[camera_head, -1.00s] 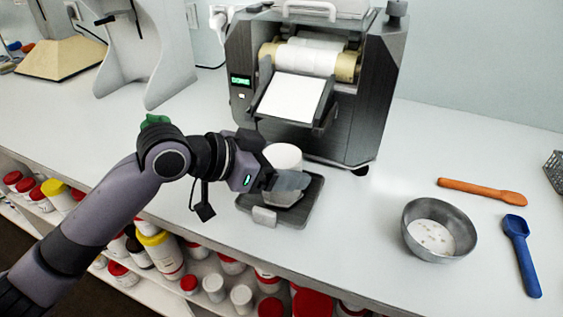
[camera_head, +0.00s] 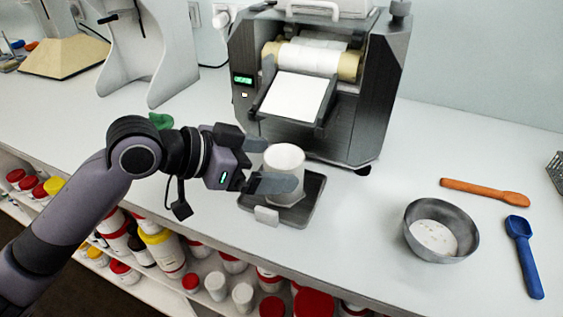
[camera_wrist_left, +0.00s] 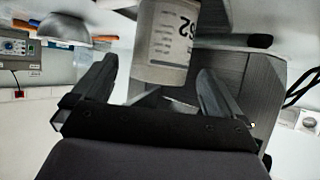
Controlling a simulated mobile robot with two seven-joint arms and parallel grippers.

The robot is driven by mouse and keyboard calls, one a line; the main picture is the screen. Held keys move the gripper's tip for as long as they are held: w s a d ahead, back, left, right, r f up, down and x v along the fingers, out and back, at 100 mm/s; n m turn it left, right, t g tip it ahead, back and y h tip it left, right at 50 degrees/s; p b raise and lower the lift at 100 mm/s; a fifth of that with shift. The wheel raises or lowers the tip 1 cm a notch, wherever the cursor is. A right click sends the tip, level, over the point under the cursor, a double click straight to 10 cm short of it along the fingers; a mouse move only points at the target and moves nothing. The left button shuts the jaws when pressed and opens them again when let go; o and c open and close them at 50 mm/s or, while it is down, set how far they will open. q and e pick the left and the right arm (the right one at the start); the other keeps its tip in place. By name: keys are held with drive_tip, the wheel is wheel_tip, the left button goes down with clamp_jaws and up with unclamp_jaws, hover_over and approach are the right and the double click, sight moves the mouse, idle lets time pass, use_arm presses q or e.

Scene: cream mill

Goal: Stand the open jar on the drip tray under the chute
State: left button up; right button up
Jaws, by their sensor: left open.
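The white open jar (camera_head: 286,170) stands upright on the dark drip tray (camera_head: 312,197), under the chute (camera_head: 291,98) of the mill (camera_head: 370,95). My left gripper (camera_head: 272,166) is open, with its fingers at the jar's left side in the head view; the near finger overlaps the jar's lower part. In the left wrist view the jar (camera_wrist_left: 163,45), with a printed label, is beyond the fingertips and between their lines. My right gripper is not in view.
A metal bowl (camera_head: 413,219) with some white contents sits to the right. Shelves with several lidded jars are below the counter's front edge. The counter between tray and bowl is clear.

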use_arm(q)
drive_tip(key=v, duration=0.8)
